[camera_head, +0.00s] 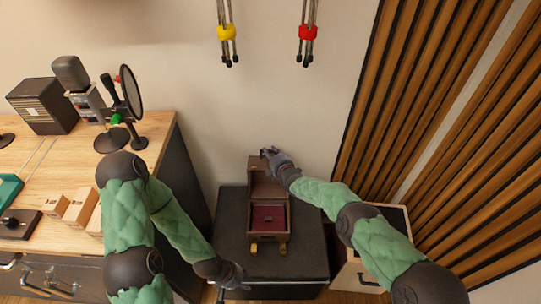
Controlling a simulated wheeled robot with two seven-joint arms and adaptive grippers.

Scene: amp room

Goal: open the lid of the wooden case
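The wooden case (251,223) stands on a dark cabinet top, with its box part open and a dark red lining (268,217) showing. Its lid (266,186) stands raised at the back of the box. Two brass-coloured pieces (283,248) show at the case's front. My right gripper (270,154) is at the upper edge of the raised lid; its fingers are too small to tell whether they grip it. My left gripper (238,284) is low at the front left of the cabinet, apart from the case; its fingers are not clear.
The dark cabinet (305,255) has bare top on both sides of the case. A wooden desk (60,165) with microphones, a dark box (42,105) and small wooden blocks (78,206) is at the left. Slatted wall panels (420,90) are at the right.

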